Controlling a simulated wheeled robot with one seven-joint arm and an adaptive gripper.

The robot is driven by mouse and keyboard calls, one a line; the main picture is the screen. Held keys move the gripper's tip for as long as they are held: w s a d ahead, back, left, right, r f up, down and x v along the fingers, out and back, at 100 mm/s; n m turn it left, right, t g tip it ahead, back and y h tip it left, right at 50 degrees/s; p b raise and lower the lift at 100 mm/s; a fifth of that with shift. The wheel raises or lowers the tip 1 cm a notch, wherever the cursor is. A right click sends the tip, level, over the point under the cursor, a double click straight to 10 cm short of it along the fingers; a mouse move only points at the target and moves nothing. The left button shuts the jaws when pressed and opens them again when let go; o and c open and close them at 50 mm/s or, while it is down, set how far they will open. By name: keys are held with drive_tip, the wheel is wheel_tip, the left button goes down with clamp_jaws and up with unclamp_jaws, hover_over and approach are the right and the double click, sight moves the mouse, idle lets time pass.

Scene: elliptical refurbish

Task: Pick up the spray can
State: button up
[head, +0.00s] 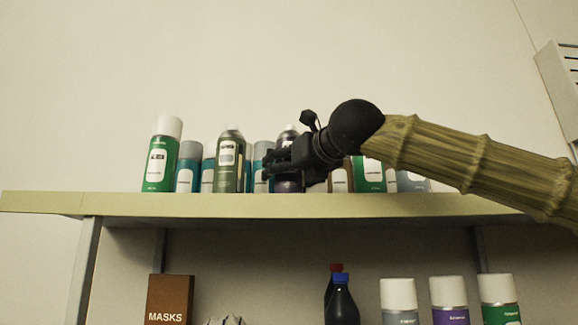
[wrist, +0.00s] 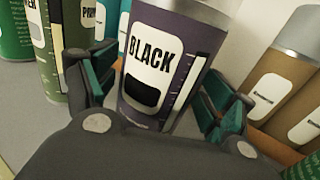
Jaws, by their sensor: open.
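A dark purple spray can labelled BLACK (wrist: 165,70) stands between the two open fingers of my gripper (wrist: 158,105) in the wrist view. A finger is on each side of it, and I cannot tell whether either touches it. In the head view the purple can (head: 289,184) stands on the upper shelf, mostly hidden behind my gripper (head: 272,165). An olive green spray can (head: 230,165) stands to its left. A taller green can with a white cap (head: 162,158) stands at the left end of the row.
The cream upper shelf (head: 110,204) carries several more cans, including brown ones (wrist: 275,90) close on the right in the wrist view. Below stand a brown MASKS box (head: 170,298), a dark bottle (head: 342,302) and white-capped cans (head: 450,292). The upper shelf's left end is clear.

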drive_tip(key=shift+w, duration=0.1)
drive_tip(key=shift+s+d+r, duration=0.1)
drive_tip(key=shift+s+r, duration=0.2)
drive_tip(key=shift+s, duration=0.4)
drive_tip(key=shift+c, duration=0.2)
drive_tip(key=c, duration=0.3)
drive_tip(key=shift+w+f, duration=0.15)
drive_tip(key=shift+w, duration=0.2)
drive_tip(key=c, duration=0.7)
drive_tip(key=shift+c, duration=1)
drive_tip(key=shift+s, duration=0.2)
drive_tip(key=shift+w+r, duration=0.1)
drive_tip(key=shift+r, duration=0.1)
